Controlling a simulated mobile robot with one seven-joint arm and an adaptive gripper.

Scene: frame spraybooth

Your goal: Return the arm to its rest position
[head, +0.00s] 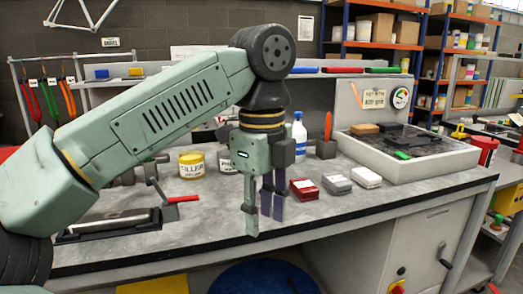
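My arm reaches in from the left over the grey workbench (230,224), bends at a dark joint at upper centre and points down. My gripper (269,212) hangs at the arm's end over the front part of the bench. Its dark fingers are close together, seen at an angle, and I see no object between them. Whether they are fully shut is unclear. The fingertips appear in front of and to the left of a red block (304,189); their height above the bench is hard to judge.
A filler tin (191,165), white bottle (299,137), grey block (337,183) and white block (366,177) stand on the bench. A grey-walled tray (425,166) fills its right end. A clamp-like tool with a red handle (182,199) lies at left, below my arm. The bench's front strip is clear.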

